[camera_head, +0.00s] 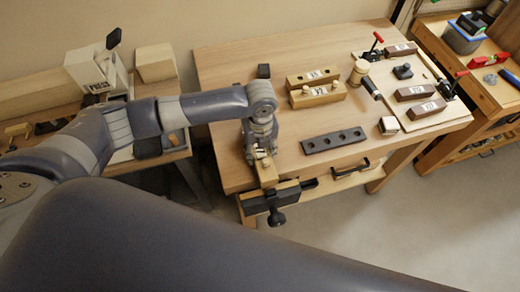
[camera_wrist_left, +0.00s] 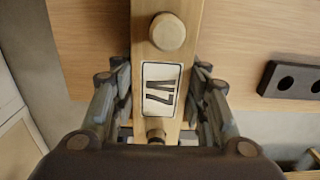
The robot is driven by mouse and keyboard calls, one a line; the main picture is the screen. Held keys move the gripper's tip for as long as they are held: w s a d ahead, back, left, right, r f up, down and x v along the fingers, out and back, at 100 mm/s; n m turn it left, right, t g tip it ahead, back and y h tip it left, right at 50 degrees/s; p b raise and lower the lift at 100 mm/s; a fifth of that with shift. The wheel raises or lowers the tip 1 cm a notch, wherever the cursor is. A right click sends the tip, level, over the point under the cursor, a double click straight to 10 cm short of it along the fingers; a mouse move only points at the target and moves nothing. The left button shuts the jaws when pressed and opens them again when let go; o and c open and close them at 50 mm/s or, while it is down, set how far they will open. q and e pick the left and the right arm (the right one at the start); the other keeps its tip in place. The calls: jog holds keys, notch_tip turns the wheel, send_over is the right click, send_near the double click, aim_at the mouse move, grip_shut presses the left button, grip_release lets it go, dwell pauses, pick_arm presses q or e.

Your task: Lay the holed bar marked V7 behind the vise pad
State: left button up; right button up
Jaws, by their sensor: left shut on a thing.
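My left gripper (camera_head: 262,155) is shut on a pale wooden bar (camera_head: 267,174) just above the front edge of the bench. In the left wrist view the bar (camera_wrist_left: 168,100) runs up and down between the fingers (camera_wrist_left: 160,115). It carries a white label that seems to read V7, turned sideways, with round knob-like ends, looking more like pegs than open holes, above and below it. My right gripper is not in view.
A black bar with holes (camera_head: 333,140) lies right of the vise; it also shows in the left wrist view (camera_wrist_left: 290,79). Two labelled wooden bars (camera_head: 314,76) (camera_head: 318,97) lie farther back. A mallet (camera_head: 359,72) and a board with clamps (camera_head: 440,118) stand right. Bench between is clear.

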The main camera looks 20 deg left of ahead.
pick_arm(q)
jog(key=shift+f, duration=0.75)
dwell(0.5)
jog(key=o, duration=1.4)
jog(key=shift+c, duration=0.2)
jog(key=shift+o, duration=0.7)
notch_tip(320, 180, up, 7)
jog(key=p, duration=0.7)
